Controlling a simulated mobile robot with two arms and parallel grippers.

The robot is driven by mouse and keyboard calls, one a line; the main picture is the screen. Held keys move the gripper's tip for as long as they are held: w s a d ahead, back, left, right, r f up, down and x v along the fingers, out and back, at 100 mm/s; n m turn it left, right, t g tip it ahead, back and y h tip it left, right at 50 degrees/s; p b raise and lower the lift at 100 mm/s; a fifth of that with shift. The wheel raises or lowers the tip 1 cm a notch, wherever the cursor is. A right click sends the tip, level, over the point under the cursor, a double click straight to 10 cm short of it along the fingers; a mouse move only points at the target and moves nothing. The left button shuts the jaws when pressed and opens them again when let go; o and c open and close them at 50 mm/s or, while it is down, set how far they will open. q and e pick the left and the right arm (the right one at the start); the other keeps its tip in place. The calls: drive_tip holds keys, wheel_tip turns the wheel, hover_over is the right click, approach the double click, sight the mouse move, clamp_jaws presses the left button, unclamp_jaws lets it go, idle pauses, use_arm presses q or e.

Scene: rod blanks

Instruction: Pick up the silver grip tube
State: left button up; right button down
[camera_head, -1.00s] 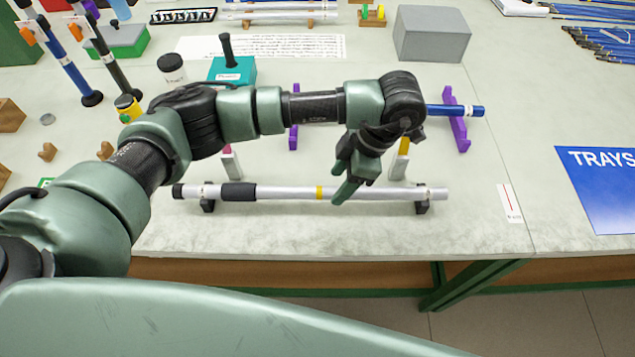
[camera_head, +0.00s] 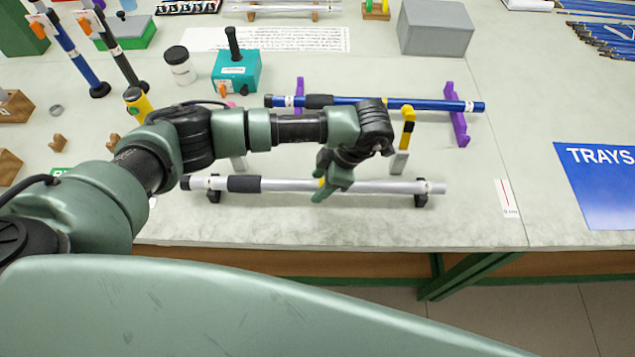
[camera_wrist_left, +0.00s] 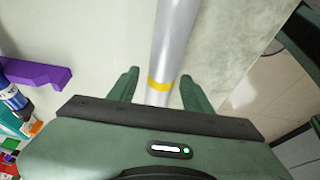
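The silver grip tube (camera_head: 400,187) lies level across two small black rests, near the table's front edge. It has a black sleeve and a dark end at its left and a yellow band near the middle. My left gripper (camera_head: 318,185) is over it at the yellow band, fingers open. In the left wrist view, the silver tube (camera_wrist_left: 173,45) runs between the open fingertips (camera_wrist_left: 160,80), with a gap on each side. I cannot tell how far the fingers reach down around it. My right gripper is not in view.
A blue tube (camera_head: 370,103) lies behind on purple stands (camera_head: 456,115). A yellow-topped post (camera_head: 405,140) stands between the tubes. A teal block (camera_head: 236,70) and a grey box (camera_head: 435,28) are farther back. A blue TRAYS sheet (camera_head: 605,190) lies right.

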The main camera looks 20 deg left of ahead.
use_arm(q)
clamp_jaws()
drive_tip(key=shift+r, duration=0.15)
